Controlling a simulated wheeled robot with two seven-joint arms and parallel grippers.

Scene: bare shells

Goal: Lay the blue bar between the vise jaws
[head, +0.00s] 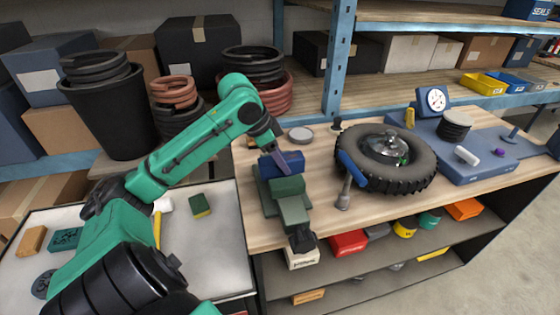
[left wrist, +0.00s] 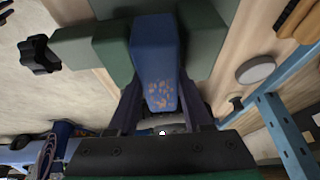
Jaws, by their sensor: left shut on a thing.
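The blue bar (head: 284,163) is at the green vise (head: 290,211), on the near left part of the wooden bench. In the left wrist view the bar (left wrist: 155,55) shows worn brownish specks on its near end. It lies between two green vise blocks (left wrist: 110,48) there, and whether it rests on the vise bed is hidden. My left gripper (head: 274,150) is shut on the bar from above, with a dark finger on each side of it in the left wrist view (left wrist: 160,108). The vise's black handle (left wrist: 40,54) shows at the left there. My right gripper is not in view.
A blue slab (head: 490,174) with a gauge fills the bench's right. A pale tray (head: 215,235) is at left.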

